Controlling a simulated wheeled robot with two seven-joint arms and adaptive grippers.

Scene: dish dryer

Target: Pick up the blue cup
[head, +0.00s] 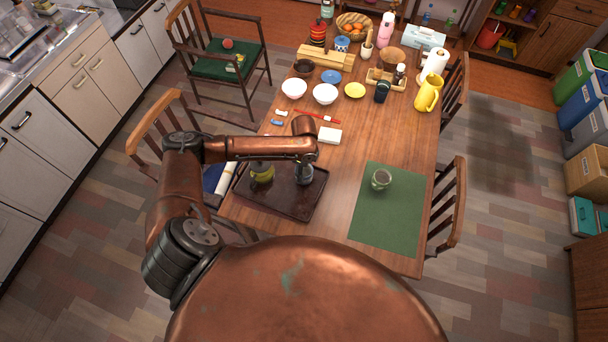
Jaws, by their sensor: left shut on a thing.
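My left arm comes in from the left and its gripper (303,174) points down over the dark tray (290,204) at the table's near left. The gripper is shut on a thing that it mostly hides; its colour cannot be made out. A yellow-green cup (262,174) stands on the tray to the left of the gripper, partly behind my arm. A blue-and-white cup (342,44) stands far back on the table, well away from the gripper. My right gripper is not in view.
A greenish clear cup (381,179) stands on the green mat (378,224) at right. A white block (329,135), a red stick (316,116) and white bowls (325,94) lie beyond the tray. A yellow jug (428,93) stands at the right edge. Chairs flank the table.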

